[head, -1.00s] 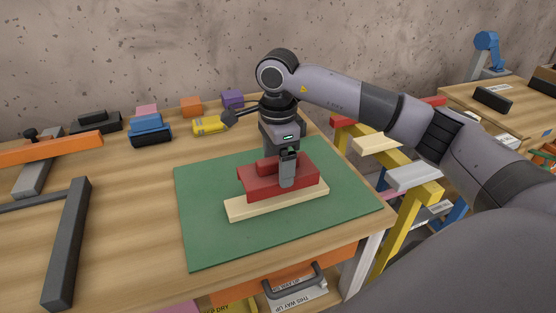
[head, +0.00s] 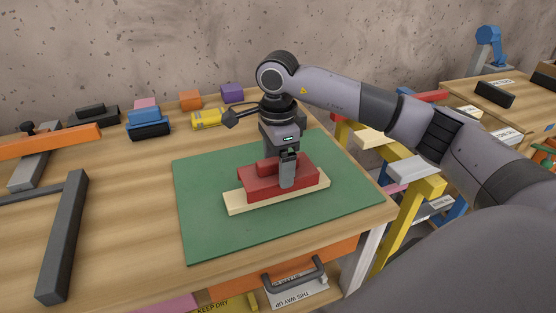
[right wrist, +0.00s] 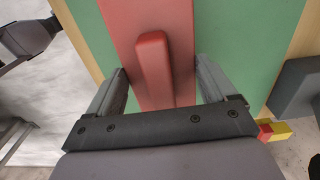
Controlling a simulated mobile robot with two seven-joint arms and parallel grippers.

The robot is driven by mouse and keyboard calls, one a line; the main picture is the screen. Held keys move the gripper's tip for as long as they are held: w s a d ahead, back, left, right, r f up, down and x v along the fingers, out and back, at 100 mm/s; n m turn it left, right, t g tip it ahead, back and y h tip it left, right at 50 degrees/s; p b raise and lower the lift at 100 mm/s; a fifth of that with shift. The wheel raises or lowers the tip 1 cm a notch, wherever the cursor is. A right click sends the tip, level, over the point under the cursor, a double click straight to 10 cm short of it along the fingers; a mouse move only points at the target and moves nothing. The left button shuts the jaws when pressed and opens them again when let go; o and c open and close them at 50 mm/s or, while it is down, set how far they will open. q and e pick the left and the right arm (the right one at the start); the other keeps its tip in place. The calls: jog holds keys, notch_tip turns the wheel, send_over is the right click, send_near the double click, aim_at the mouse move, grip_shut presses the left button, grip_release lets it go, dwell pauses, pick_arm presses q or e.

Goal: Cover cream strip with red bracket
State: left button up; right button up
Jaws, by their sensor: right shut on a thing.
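The red bracket (head: 252,188) is a flat plate with a raised block on top. It lies lengthwise along the cream strip (head: 236,205), over its middle; both ends and the front edge of the strip show. Whether the bracket touches the strip is hard to tell. My right gripper (head: 287,184) points down and is shut on the bracket across its width. In the right wrist view the bracket (right wrist: 152,62) lies between the two fingers (right wrist: 162,80). My left gripper is not in view.
The strip lies on a green mat (head: 215,240) near the table's front right corner. A yellow cylinder (head: 206,120), blue block (head: 146,117) and other blocks stand behind. A dark bar (head: 62,240) lies at left. The mat around the strip is clear.

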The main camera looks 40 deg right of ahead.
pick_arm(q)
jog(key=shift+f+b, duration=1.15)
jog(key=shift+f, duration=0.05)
pick_arm(e)
jog(key=shift+f, duration=1.7)
jog(key=o, duration=0.9)
jog(key=shift+c, duration=0.2)
jog(key=shift+r, duration=0.25)
notch_tip(320, 180, up, 7)
jog(key=shift+f, duration=0.1)
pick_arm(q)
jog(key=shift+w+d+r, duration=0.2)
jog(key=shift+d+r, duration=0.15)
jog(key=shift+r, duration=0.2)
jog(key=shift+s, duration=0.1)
pick_arm(e)
jog(key=shift+s+f, duration=0.1)
